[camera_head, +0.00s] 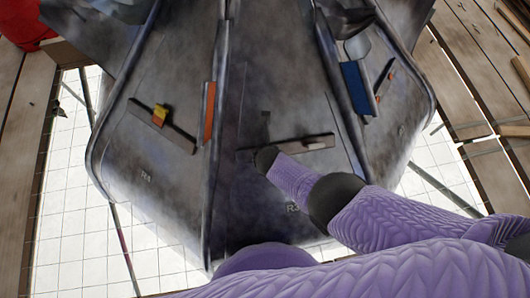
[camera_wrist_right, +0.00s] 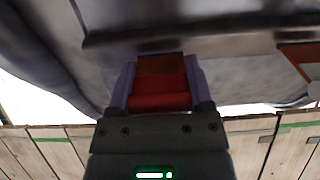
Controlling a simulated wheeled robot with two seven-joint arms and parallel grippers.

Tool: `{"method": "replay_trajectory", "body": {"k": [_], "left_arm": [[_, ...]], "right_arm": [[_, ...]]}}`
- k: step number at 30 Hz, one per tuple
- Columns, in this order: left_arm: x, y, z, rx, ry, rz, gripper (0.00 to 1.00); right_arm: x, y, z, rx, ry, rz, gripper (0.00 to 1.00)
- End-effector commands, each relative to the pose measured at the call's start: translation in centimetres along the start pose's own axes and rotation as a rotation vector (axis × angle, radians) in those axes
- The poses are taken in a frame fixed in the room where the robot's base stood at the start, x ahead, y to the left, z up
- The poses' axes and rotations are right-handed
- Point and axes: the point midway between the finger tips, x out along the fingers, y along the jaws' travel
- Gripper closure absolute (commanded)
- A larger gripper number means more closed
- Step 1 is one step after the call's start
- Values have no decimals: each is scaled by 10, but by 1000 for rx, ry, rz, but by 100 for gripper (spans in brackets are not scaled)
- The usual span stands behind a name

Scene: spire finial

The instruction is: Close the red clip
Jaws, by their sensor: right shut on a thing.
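The red clip (camera_wrist_right: 160,92) sits between the two purple fingers of my right gripper (camera_wrist_right: 161,88) in the right wrist view. The fingers are shut on it, one on each side. Its upper part is darker red and lies near the edge of a grey ledge. In the head view my purple right arm reaches in from the lower right to the middle panel of the dark spire (camera_head: 255,195). I cannot make out the red clip there. My left gripper is not in view.
A yellow and orange clip (camera_head: 159,115) is on the left panel. A white piece (camera_head: 316,146) sits on the middle panel's bar. An orange strip (camera_head: 209,112) and a blue strip (camera_head: 355,88) flank that panel. Wooden planks (camera_head: 22,150) surround the spire.

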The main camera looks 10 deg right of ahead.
Motion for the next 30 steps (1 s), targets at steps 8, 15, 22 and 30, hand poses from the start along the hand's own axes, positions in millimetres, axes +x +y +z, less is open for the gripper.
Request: {"method": "replay_trajectory", "body": {"k": [8,15,22,30], "left_arm": [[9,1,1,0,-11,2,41],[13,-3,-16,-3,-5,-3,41],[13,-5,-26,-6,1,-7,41],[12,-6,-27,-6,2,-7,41]], "right_arm": [[3,0,10,3,178,-3,92],[4,0,13,2,288,-1,93],[2,0,15,0,333,2,93],[2,1,16,0,339,3,93]]}}
